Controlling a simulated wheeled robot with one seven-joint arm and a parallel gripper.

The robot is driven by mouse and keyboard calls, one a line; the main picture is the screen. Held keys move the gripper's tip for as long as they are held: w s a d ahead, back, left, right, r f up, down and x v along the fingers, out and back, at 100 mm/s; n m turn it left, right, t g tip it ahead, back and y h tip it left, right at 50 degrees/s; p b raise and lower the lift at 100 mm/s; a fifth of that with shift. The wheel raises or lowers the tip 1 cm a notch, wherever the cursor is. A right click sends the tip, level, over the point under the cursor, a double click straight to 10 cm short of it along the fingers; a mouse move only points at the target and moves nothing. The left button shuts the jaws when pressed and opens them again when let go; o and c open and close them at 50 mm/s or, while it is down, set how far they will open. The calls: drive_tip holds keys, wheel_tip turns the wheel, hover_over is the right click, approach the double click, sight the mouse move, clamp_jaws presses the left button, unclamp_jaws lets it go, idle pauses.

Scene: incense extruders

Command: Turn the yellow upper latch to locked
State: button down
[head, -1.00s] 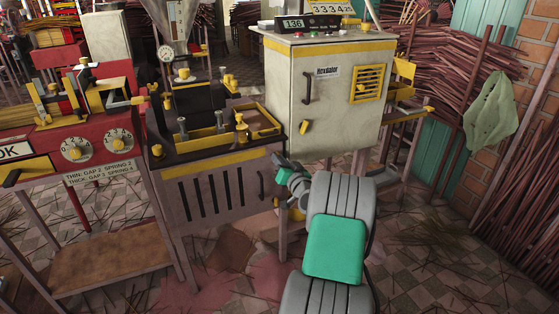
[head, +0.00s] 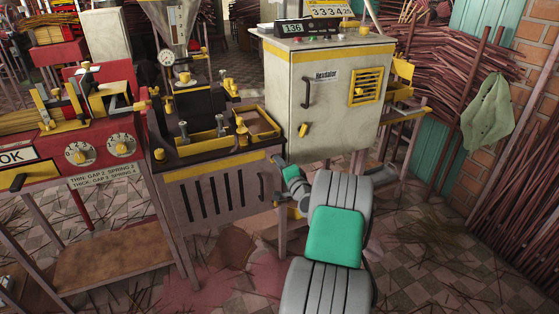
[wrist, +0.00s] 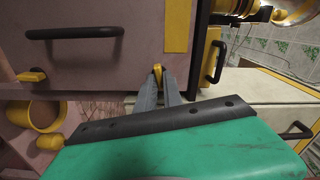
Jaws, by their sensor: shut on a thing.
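The yellow upper latch (wrist: 157,71) is a small yellow piece at the edge of the grey-pink door (wrist: 95,70), near the yellow band. My gripper (wrist: 158,86) is shut on this latch in the wrist view, with its grey fingers on either side of it. The fingers hide part of the latch, so its exact angle is unclear. In the head view my wrist is beside the right side of the slotted cabinet (head: 215,195), and the fingertips and latch are hidden there.
The door's dark handle (wrist: 75,33) and a lower yellow latch (wrist: 30,76) are left in the wrist view. A yellow ring-shaped part (wrist: 42,115) is close by. The pale cabinet (head: 330,95) stands behind at right. Floor at front right is open, with scattered sticks.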

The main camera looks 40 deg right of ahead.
drive_tip(key=shift+m+p, duration=0.5)
drive_tip(key=shift+m, duration=0.8)
drive_tip(key=shift+f, duration=0.1)
drive_tip(key=c, duration=1.5)
unclamp_jaws()
drive_tip(key=p+v, duration=0.1)
drive_tip(key=v, duration=0.7)
